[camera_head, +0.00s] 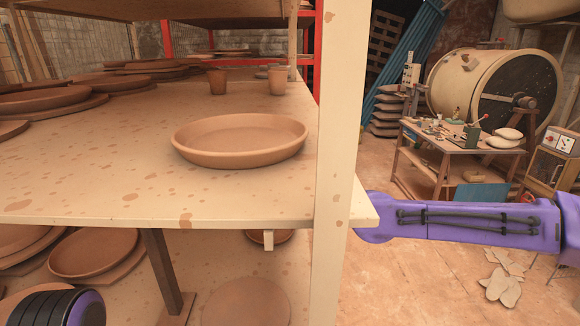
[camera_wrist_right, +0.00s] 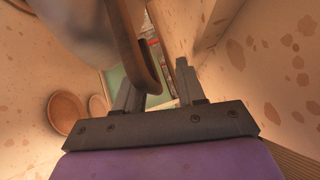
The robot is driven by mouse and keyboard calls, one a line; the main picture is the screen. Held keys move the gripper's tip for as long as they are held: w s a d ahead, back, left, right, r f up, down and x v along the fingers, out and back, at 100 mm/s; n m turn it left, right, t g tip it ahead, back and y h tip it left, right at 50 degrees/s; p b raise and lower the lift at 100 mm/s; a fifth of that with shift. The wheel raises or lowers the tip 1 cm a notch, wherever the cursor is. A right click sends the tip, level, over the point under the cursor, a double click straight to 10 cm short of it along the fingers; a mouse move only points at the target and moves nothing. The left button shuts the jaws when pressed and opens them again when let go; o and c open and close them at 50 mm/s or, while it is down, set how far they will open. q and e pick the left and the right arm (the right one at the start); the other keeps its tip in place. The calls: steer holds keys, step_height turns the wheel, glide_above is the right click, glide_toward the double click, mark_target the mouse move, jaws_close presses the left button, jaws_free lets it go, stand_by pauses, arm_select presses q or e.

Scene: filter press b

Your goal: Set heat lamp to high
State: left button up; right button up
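No heat lamp can be clearly made out. My right arm comes in from the right in the head view, and its end is hidden behind the shelf post. In the right wrist view my right gripper (camera_wrist_right: 159,85) has its two fingers apart. A brown curved strip (camera_wrist_right: 140,45) runs down in front of the left finger and ends near the gap; I cannot tell whether they touch. A blurred pale grey shape (camera_wrist_right: 85,25) fills the upper left; I cannot tell what it is. My left gripper is out of view; only a dark and purple part of my left arm shows.
A clay dish (camera_head: 240,139) stands on the spotted shelf board (camera_head: 110,190), beside a pale post (camera_head: 338,150). More plates (camera_head: 92,253) lie below. A small pale block (camera_head: 268,240) shows under the board edge. A cluttered worktable (camera_head: 455,145) and a drum (camera_head: 490,85) stand behind right.

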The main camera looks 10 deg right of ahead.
steer(key=shift+f, duration=0.1)
steer(key=shift+s+d+f, duration=0.15)
steer(key=shift+s+d, duration=0.1)
steer(key=b+v, duration=0.3)
steer(key=v, duration=0.7)
steer(key=shift+b, duration=0.4)
steer(key=shift+a, duration=0.1)
